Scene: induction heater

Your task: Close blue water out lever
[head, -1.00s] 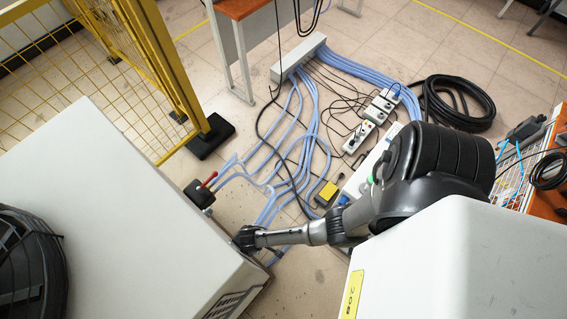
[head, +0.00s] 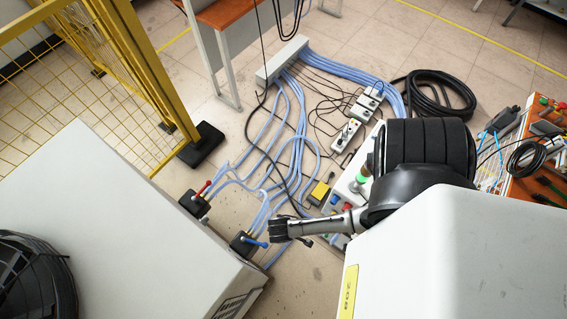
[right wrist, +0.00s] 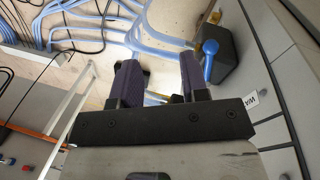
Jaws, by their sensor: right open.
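The blue lever (head: 255,242) is mounted on a dark valve block at the corner of the white cabinet, its handle pointing right toward my gripper. It also shows in the right wrist view (right wrist: 209,62), just right of the right-hand finger. My right gripper (head: 273,229) is close to the lever's handle end. In the right wrist view my gripper (right wrist: 158,65) has its two dark fingers apart, with hoses and floor between them. I cannot tell whether a finger touches the lever. My left gripper is not in view.
A red lever (head: 203,189) sits on another valve block farther back along the white cabinet (head: 110,220). Blue hoses (head: 295,150) run over the floor behind my gripper. A yellow mesh fence (head: 90,80) stands at the left. A yellow box (head: 319,193) lies right of the hoses.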

